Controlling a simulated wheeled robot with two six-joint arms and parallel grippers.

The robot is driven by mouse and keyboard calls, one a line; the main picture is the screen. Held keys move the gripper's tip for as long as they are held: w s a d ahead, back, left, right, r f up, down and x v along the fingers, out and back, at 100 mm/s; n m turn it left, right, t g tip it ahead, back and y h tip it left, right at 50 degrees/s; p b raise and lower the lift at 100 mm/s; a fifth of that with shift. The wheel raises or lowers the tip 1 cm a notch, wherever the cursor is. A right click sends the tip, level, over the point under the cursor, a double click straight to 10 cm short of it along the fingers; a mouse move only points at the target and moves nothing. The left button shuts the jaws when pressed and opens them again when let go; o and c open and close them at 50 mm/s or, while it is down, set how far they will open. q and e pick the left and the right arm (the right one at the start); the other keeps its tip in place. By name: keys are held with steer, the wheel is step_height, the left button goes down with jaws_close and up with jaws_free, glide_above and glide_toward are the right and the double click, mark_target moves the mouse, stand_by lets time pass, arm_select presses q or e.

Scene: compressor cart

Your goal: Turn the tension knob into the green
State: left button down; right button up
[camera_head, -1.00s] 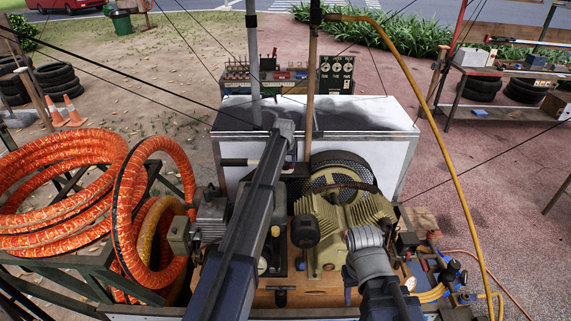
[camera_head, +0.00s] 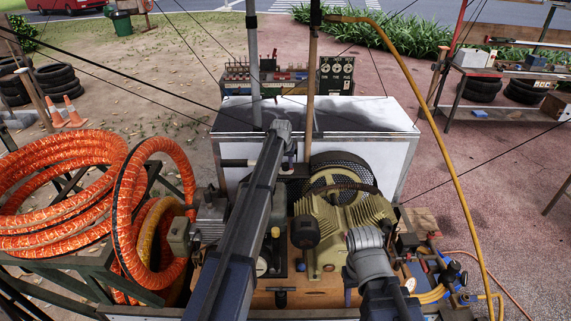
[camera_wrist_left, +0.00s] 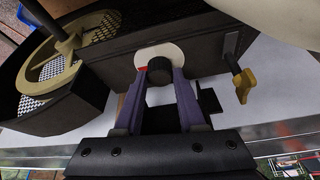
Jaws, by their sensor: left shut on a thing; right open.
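The tension knob (camera_wrist_left: 159,70) is a small black knob in front of a round white dial (camera_wrist_left: 152,53) on a dark housing, seen in the left wrist view. A red patch shows on the dial's left side; I see no green on the visible part. My left gripper (camera_wrist_left: 158,78) has its two purple fingers shut on the knob, one on each side. In the head view the left gripper (camera_head: 290,160) is at the far side of the machine, mostly hidden behind my arm, and the knob cannot be made out.
A yellow-handled fitting (camera_wrist_left: 243,86) sticks out right of the dial. A mesh-covered wheel guard (camera_head: 343,168) and a finned compressor block (camera_head: 342,222) stand close right of my left arm. Orange hose coils (camera_head: 60,180) lie at the left. A yellow hose (camera_head: 440,150) arches at the right.

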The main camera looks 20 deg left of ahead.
arm_select(q)
steer(key=c, duration=0.5)
jaws_free()
steer(key=shift+r, duration=0.1)
steer(key=p+v, duration=0.7)
steer(key=shift+s+r, duration=0.2)
